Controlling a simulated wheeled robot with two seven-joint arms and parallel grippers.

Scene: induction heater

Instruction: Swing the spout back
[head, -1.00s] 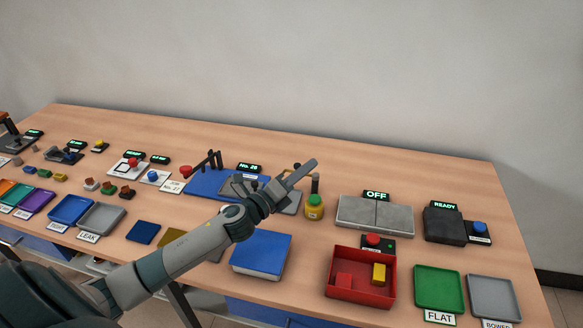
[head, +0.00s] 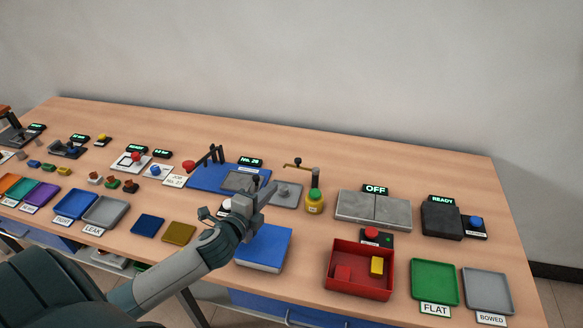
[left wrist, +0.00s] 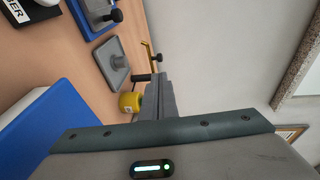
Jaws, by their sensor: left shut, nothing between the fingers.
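The brass spout (head: 300,164) sits on top of a dark post that rises from a yellow jar (head: 314,205) with a green collar. It points left, above a grey plate (head: 287,199). In the left wrist view the spout (left wrist: 148,50) shows beyond my fingers, with the yellow jar (left wrist: 128,104) to their left. My left gripper (head: 268,190) is shut and empty. It is in front and to the left of the jar, apart from the spout in the head view. My right gripper is not in view.
A blue block (head: 265,248) lies below my left gripper. A blue board (head: 210,180) with a dark lever stands left of the grey plate. Grey slabs (head: 372,209) under an OFF display and a red tray (head: 333,287) are to the right.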

